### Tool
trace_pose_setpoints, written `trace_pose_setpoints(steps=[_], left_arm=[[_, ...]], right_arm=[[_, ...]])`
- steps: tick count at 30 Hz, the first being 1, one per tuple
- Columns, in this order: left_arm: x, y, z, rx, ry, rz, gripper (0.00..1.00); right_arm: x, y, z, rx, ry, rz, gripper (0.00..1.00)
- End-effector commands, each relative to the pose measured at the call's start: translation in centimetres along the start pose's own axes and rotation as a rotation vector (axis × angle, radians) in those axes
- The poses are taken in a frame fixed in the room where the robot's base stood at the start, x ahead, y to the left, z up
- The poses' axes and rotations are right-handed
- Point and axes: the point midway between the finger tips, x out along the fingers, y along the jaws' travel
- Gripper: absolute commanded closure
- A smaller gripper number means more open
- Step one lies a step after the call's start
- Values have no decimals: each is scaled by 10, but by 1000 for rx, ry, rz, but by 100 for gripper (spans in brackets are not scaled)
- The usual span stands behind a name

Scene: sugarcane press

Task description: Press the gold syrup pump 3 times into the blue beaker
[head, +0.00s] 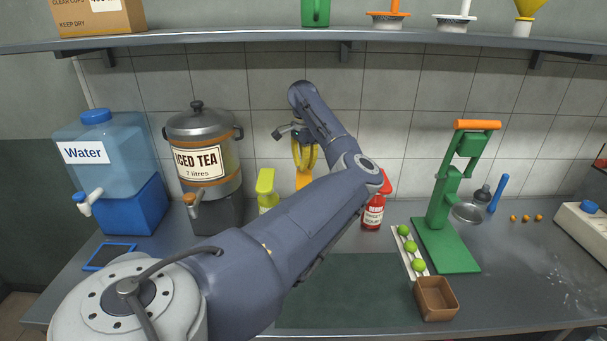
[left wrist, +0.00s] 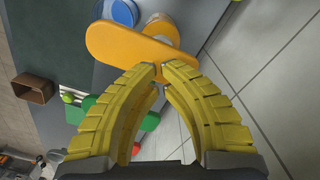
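The gold syrup pump (head: 303,179) shows in the head view just below my left gripper (head: 305,167), mostly hidden behind my left arm. In the left wrist view its broad gold head (left wrist: 125,43) lies just beyond the fingertips. My left gripper (left wrist: 157,72) has its yellow fingertips nearly together with nothing between them. Contact with the pump head cannot be told. A round blue thing (left wrist: 122,12), apparently the blue beaker, is partly visible at the pump head's far side in the left wrist view. The beaker is hidden in the head view. My right gripper is out of view.
A lime-topped bottle (head: 266,190) and a red bottle (head: 373,213) stand on either side of my arm. A green press (head: 445,210), a white rack of limes (head: 408,252) and a brown box (head: 436,299) are to the right. A shelf (head: 250,36) runs above.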

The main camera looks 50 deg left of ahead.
Motion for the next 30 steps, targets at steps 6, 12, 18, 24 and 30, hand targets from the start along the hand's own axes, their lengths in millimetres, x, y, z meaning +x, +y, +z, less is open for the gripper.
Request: trace_pose_setpoints(steps=[6, 12, 18, 24, 30], left_arm=[[6, 0, 0, 0, 1, 0, 100], [13, 0, 0, 0, -1, 0, 100], [18, 0, 0, 0, 0, 0, 100], [24, 0, 0, 0, -1, -1, 100], [30, 0, 0, 0, 0, -1, 100]], right_arm=[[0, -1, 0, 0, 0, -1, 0], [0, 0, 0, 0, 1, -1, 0], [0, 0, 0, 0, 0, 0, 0], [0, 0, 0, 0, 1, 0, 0], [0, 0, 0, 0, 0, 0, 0]])
